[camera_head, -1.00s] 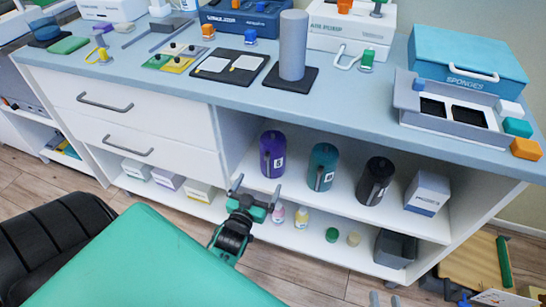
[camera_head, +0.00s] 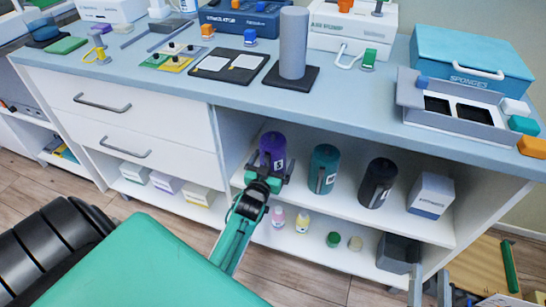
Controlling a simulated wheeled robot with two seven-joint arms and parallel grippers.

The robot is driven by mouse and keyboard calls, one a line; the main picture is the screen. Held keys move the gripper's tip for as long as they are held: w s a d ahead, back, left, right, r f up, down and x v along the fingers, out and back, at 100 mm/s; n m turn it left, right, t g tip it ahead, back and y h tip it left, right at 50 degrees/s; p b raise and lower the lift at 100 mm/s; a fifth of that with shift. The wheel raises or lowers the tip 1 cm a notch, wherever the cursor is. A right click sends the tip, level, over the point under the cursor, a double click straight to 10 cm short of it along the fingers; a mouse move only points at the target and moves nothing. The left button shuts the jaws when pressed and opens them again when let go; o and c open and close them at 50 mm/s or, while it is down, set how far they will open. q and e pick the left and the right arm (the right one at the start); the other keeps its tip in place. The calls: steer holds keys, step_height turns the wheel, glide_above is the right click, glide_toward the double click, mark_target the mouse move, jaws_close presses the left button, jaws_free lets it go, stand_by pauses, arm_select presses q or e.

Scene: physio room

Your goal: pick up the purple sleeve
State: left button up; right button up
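The purple sleeve (camera_head: 272,143) looks like an upright purple cylinder with a white label, on the upper open shelf under the counter. My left gripper (camera_head: 270,167) is in front of its lower part, with the fingers spread toward its two sides. The gripper hides the sleeve's base, and I cannot tell whether the fingers touch it. My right gripper (camera_head: 429,282) shows only as two grey fingers, apart and empty, at the lower right edge.
A teal cylinder (camera_head: 323,168) and a black one (camera_head: 377,183) stand to the right on the same shelf, then a white-blue box (camera_head: 430,195). Small bottles and a grey bin (camera_head: 397,252) are on the lower shelf. The counter (camera_head: 350,105) overhangs the shelves.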

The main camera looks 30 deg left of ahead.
mark_target(272, 139)
arm_select(q)
steer(key=shift+w, duration=0.1)
steer(key=shift+r, duration=0.1)
steer(key=c, duration=1.2)
arm_select(e)
steer(key=shift+r, duration=0.1)
arm_select(q)
steer(key=shift+r, duration=0.2)
step_height(272, 139, up, 8)
steer(key=p, duration=0.3)
steer(key=shift+r, duration=0.8)
arm_select(e)
steer(key=s+a+f+g, duration=0.1)
steer(key=s+f+g, duration=0.3)
steer(key=f+g, duration=0.3)
steer(key=shift+s+a+f+g+h, duration=0.2)
steer(key=shift+f+g+h, duration=0.15)
steer(key=shift+f, duration=1.5)
